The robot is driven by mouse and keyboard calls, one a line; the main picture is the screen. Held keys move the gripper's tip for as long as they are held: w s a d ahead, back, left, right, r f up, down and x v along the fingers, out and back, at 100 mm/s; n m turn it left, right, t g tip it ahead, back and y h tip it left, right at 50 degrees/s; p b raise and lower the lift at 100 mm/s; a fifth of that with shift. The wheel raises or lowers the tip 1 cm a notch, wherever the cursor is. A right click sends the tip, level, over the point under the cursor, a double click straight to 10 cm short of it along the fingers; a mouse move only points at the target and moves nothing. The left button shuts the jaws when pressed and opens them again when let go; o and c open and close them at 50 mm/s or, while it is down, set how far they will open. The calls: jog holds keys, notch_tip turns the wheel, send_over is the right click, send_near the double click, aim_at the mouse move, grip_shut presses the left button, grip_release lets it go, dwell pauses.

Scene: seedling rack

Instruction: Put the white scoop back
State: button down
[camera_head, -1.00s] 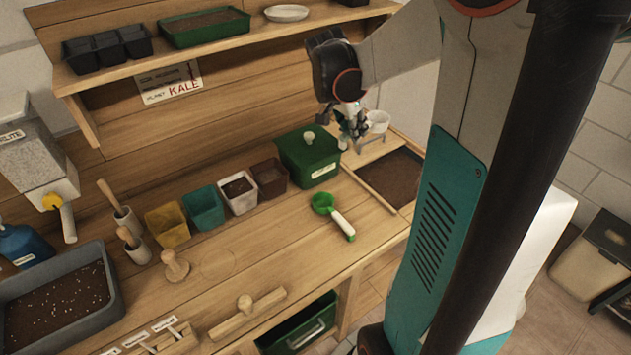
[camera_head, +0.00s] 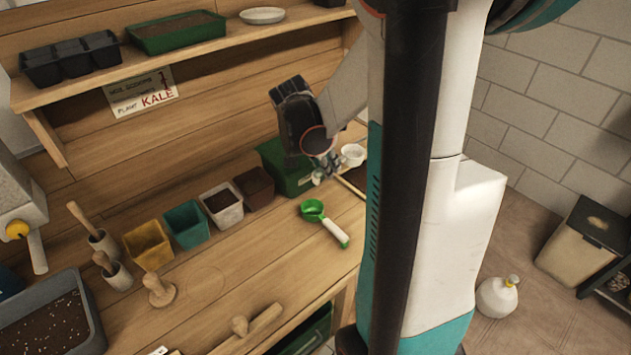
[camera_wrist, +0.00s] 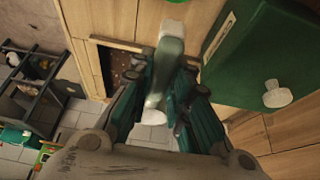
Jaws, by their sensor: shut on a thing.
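The white scoop (camera_head: 353,155) is held at my gripper (camera_head: 325,170), its round white bowl showing just right of the fingers in the head view. In the wrist view, my gripper (camera_wrist: 170,78) is shut on the scoop's pale handle (camera_wrist: 168,48), which runs between the fingers. The gripper is beside the right side of the green lidded box (camera_head: 283,168), near the soil well sunk in the bench (camera_wrist: 112,62). My arm hides most of that well in the head view. I cannot tell the scoop's exact height.
A green scoop with a white handle (camera_head: 323,220) lies on the bench in front of the box. Several pots, such as the white one (camera_head: 222,203), stand to the left. A shelf (camera_head: 200,48) overhangs the back. A white jug (camera_head: 497,296) is on the floor.

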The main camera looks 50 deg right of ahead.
notch_tip(320, 180, down, 6)
jog(key=b, duration=0.2)
jog(key=shift+f, duration=0.2)
jog(key=shift+f, duration=0.1)
jog(key=shift+f+b, duration=0.4)
jog(key=shift+f, duration=0.15)
jog(key=c, duration=1.5)
grip_release()
jog(key=p+v, duration=0.1)
jog(key=v, duration=0.3)
jog(key=p+v, duration=0.2)
jog(key=v, duration=0.2)
jog(key=p+v, duration=0.2)
jog(key=v, duration=0.3)
jog(key=shift+s+d+r, duration=0.1)
jog(key=shift+d+r, duration=0.1)
jog(key=shift+d, duration=0.05)
